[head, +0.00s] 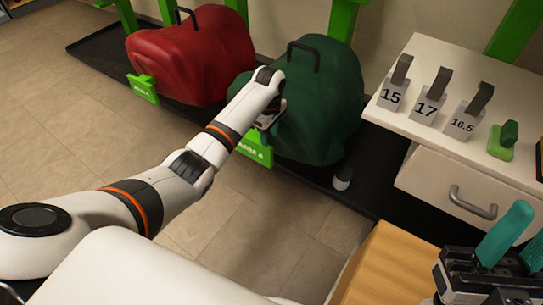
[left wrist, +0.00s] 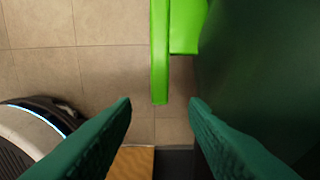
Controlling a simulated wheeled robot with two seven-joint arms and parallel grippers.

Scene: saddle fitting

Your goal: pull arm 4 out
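Arm 4 is a bright green part with a lettered plate ending in 4 (head: 255,151), low on the front of the dark green covered form (head: 318,105). My left gripper (head: 268,117) is just above that plate, beside the dark green form; its fingers are mostly hidden in the head view. In the left wrist view, its teal fingers (left wrist: 160,104) are apart and empty. A bright green bar (left wrist: 160,50) ends near the gap between their tips, with clearance on both sides. My right gripper (head: 520,245) is at the lower right, its teal fingers apart.
A red covered form (head: 192,58) with a green plate (head: 143,88) stands to the left. A small cylinder (head: 342,178) sits on the black base. At right, a white cabinet (head: 425,165) carries numbered pieces (head: 430,100). A wooden top (head: 390,270) is in front.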

